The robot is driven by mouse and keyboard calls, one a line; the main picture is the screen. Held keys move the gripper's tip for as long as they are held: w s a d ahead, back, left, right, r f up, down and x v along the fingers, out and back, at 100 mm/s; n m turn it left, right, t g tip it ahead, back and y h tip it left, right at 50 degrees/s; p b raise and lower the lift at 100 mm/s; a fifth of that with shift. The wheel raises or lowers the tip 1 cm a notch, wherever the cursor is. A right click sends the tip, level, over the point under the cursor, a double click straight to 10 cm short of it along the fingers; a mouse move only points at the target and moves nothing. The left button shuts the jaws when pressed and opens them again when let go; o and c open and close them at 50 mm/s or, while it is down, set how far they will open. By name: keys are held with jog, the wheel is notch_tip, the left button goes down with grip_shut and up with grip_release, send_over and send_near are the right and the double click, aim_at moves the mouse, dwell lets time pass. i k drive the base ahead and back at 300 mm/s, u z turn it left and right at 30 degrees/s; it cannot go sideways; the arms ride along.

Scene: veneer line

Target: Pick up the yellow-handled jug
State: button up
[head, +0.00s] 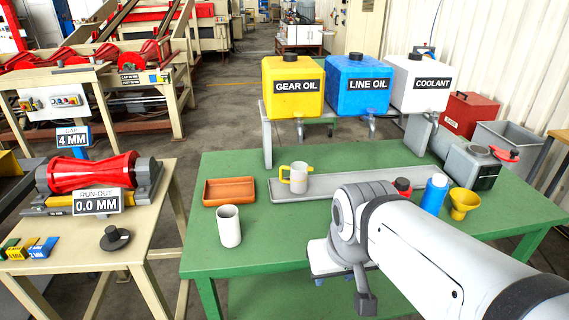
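The yellow-handled jug (299,179) is a small pale cup with a yellow handle on its left side. It stands upright on the long grey tray (330,184) on the green table, below and in front of the yellow gear oil tank. My gripper (365,302) seems to be the dark grey part low in the picture, at the table's front edge, pointing down. It is well in front of and to the right of the jug, apart from it. My arm hides most of it, so its fingers are unclear.
A white cup (229,227) and an orange-brown tray (230,191) stand left of the jug. Gear oil (292,88), line oil (357,87) and coolant (419,84) tanks stand above the table's back.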

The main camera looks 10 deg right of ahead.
aim_at(299, 170)
jog(key=u, duration=0.05)
jog(key=i, duration=1)
jog(key=z, duration=0.1)
